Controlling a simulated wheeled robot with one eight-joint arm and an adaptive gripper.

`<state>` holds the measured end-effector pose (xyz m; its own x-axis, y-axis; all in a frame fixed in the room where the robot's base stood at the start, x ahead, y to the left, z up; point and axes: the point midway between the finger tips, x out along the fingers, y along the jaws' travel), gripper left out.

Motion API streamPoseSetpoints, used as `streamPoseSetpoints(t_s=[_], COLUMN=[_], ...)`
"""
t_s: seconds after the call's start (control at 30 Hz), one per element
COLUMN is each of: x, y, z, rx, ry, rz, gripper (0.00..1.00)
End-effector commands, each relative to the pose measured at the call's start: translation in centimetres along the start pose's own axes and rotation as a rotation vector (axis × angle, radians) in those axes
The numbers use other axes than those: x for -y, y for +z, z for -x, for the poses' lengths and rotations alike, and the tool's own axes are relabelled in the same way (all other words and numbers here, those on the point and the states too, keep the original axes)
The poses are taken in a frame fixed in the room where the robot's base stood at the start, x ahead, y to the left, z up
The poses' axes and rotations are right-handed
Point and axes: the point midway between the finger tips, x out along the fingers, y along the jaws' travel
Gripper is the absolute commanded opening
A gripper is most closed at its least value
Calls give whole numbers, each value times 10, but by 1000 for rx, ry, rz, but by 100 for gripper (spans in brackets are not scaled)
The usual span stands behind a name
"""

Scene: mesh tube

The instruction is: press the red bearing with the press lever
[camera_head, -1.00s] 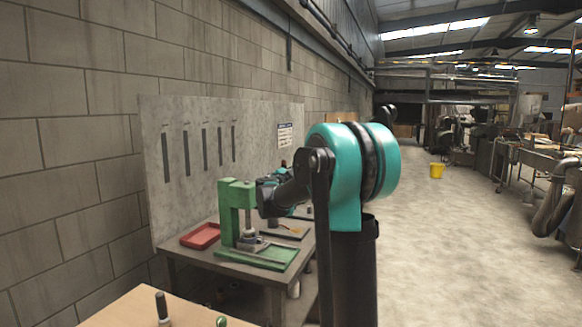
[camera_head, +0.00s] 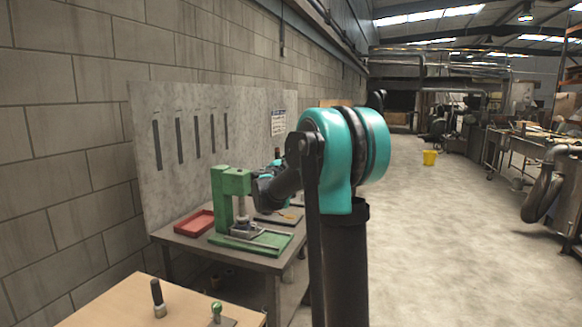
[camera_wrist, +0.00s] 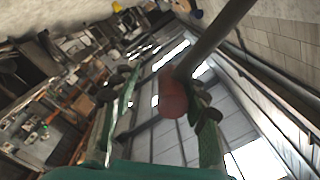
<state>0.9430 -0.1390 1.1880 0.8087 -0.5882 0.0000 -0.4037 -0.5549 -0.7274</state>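The green arbor press (camera_head: 222,183) stands on the dark bench, with a grey cylindrical part (camera_head: 242,227) under its ram. I cannot make out the red bearing. In the wrist view a dark lever rod (camera_wrist: 212,42) comes down from the top right and ends in a dull red knob (camera_wrist: 173,98). My gripper (camera_wrist: 165,105) is open around the knob. The right finger is close beside the knob, while a gap shows on the left. I cannot tell whether they touch. In the head view my own arm hides the gripper and the lever.
A red tray (camera_head: 193,223) lies left of the press, and a dark tray (camera_head: 262,218) with a small yellowish item lies to its right. A grey panel (camera_head: 140,130) stands behind the bench. A wooden table (camera_head: 110,312) is in front.

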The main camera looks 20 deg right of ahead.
Motion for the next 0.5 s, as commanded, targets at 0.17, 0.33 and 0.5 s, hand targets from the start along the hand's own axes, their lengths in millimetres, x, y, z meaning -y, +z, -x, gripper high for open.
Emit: streamPoseSetpoints(t_s=[0.17,0.33,0.5], x=[0,1,1], y=[0,1,1], z=[0,7,34], rx=[1,2,3], ry=[0,-1,-2], rz=[0,0,0], gripper=[44,44,44])
